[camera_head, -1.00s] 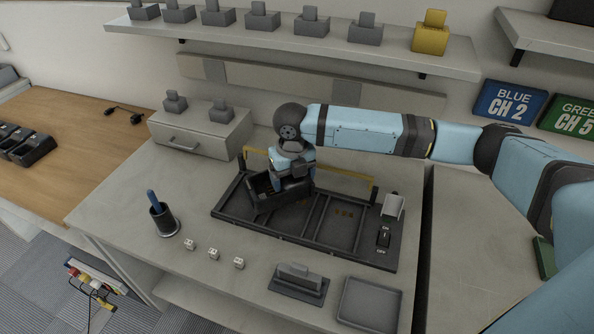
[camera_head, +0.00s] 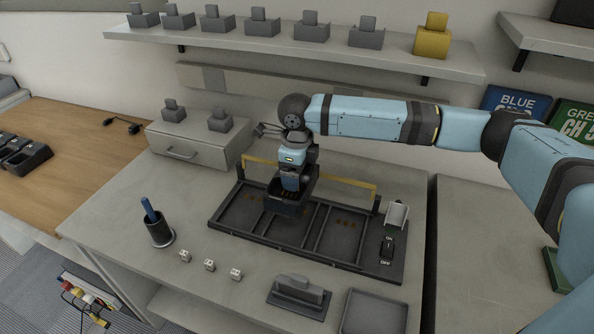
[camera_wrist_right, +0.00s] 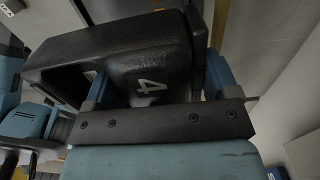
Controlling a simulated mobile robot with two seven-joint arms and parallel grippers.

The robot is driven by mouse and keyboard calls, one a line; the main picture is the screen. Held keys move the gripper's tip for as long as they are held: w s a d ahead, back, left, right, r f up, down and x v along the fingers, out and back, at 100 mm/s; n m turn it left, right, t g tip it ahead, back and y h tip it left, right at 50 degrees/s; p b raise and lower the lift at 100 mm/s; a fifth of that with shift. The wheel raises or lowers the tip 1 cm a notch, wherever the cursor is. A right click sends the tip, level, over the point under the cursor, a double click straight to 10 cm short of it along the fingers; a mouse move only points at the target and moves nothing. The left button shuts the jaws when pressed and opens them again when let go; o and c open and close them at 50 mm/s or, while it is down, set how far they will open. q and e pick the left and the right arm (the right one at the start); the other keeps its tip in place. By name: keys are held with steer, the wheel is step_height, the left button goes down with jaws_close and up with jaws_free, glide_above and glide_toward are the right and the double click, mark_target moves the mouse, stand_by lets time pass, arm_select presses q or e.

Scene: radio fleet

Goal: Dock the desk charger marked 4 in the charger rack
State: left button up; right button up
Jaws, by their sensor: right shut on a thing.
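The black desk charger (camera_head: 285,208) is held upright over the charger rack (camera_head: 345,240). The white mark 4 shows on the charger's face in the right wrist view (camera_wrist_right: 150,86). My right gripper (camera_head: 292,186) is shut on the charger, with a blue finger on each side of it. The rack is a dark tray with several bays split by ribs and a yellow rail along its back. The charger hangs over the left-middle of the rack and hides part of the bays; I cannot tell whether it touches. My left gripper is not in view.
An ON/OFF switch (camera_head: 386,246) sits at the rack's right end. A drawer box (camera_head: 190,143) stands behind left.

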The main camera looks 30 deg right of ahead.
steer(key=shift+r, duration=0.1)
steer(key=shift+f+b, duration=0.45)
steer(key=shift+f, duration=0.45)
steer(key=shift+f+b, duration=0.95)
steer(key=shift+f, duration=0.95)
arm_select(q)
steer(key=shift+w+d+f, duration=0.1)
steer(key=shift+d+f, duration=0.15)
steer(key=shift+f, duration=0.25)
arm_select(e)
steer(key=shift+f, duration=0.15)
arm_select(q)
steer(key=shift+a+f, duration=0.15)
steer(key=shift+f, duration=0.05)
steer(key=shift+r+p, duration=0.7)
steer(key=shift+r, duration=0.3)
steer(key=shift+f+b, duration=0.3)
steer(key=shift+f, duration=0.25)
arm_select(e)
steer(key=shift+f, duration=0.85)
